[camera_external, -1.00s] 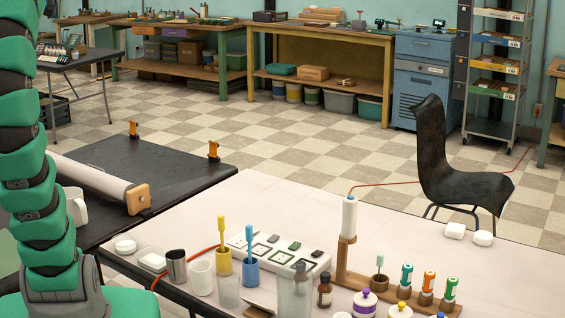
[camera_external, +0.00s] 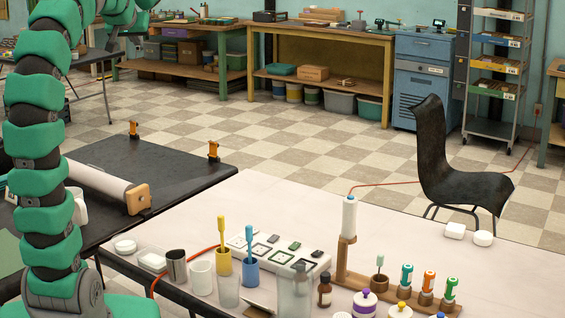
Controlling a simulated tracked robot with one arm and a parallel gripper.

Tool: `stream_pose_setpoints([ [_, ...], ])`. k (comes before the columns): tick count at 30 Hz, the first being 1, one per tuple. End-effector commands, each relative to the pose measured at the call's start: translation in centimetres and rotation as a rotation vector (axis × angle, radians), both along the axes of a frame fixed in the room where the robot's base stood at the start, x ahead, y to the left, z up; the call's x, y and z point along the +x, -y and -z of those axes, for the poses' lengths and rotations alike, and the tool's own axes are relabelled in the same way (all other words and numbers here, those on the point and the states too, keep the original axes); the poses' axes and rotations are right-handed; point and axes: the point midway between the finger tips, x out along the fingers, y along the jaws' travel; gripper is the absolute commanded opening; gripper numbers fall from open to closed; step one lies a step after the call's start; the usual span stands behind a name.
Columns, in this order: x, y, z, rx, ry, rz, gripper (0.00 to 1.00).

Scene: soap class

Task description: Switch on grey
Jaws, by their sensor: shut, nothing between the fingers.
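A white power strip (camera_external: 283,255) lies on the near white table, with square sockets on its top and small dark and green switches along its far side. A dark grey switch (camera_external: 317,253) shows near its right end; I cannot tell its position. Cups and a clear tumbler stand in front of the strip and hide part of its near edge. My green arm rises at the left and bends right at the top edge.
A yellow cup (camera_external: 222,263) and a blue cup (camera_external: 250,271) hold upright brushes. A clear tumbler (camera_external: 294,295), a brown bottle (camera_external: 324,291) and a wooden stand (camera_external: 343,265) with a white handle (camera_external: 349,216) crowd the strip.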

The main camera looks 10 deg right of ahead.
Motion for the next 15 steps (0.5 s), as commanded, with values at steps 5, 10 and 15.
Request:
stream_pose_setpoints([
  [5, 1.0, 5.8, 5.8, 0.036, -0.116, 0.08, 0.0],
  [10, 0.9, 11.2, 11.5, 0.082, -0.228, 0.153, 0.0],
  [15, -0.1, 16.6, 17.1, 0.129, -0.332, 0.228, 0.0],
])
